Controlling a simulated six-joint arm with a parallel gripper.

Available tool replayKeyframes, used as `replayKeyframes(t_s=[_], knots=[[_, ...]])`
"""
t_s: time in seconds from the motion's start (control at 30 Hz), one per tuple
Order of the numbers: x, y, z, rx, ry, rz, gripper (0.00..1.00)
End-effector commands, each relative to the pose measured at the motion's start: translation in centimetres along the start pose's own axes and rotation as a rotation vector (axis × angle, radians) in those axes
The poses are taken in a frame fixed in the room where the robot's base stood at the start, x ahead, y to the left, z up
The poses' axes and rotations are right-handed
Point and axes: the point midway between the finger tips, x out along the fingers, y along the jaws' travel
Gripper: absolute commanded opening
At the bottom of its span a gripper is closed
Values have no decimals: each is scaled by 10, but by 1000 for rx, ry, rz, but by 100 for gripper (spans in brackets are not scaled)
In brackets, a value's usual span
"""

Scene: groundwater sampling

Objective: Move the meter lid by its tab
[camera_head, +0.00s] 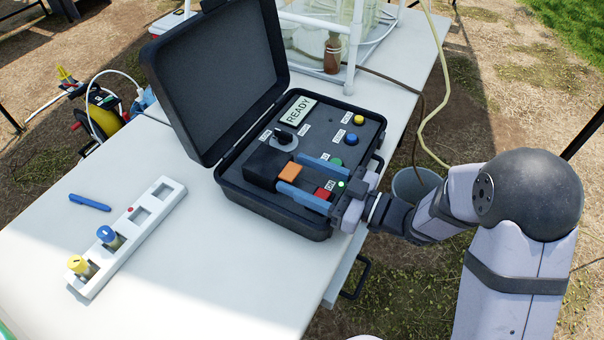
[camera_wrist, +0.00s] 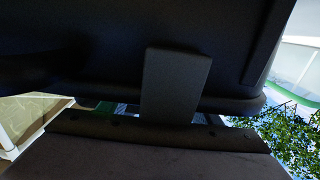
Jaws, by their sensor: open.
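The meter is a black case (camera_head: 262,218) on the white table, with its large case lid (camera_head: 215,85) standing open at the back left. A small raised black lid (camera_head: 262,163) sits on the panel's front left and bears an orange tab (camera_head: 289,174). My gripper (camera_head: 290,172) reaches in from the right, low over the panel. Its two blue fingers are open, one on each side of the orange tab. Whether they touch it I cannot tell. The wrist view shows a dark upright block (camera_wrist: 175,85) against dark surfaces; the fingers cannot be made out there.
The panel has a READY display (camera_head: 298,110), a black knob (camera_head: 284,136) and several coloured buttons. A white rack (camera_head: 135,225) with blue-capped and yellow-capped vials and a blue pen (camera_head: 90,202) lie left. A white frame with a brown bottle (camera_head: 332,55) stands behind. The table's front is clear.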

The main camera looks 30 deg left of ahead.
Motion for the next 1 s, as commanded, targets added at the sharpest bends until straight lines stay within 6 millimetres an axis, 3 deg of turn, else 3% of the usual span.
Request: replayKeyframes(t_s=[0.17, 0.4, 0.43, 0.73, 1.0], knots=[[0, 0, 0, 0, 0, 0, 58], [0, 0, 0, 0, 0, 0, 3], [0, 0, 0, 0, 0, 0, 0], [1, 0, -6, -1, -24, 0, 0], [6, 0, -23, -2, -115, 0, 0]])
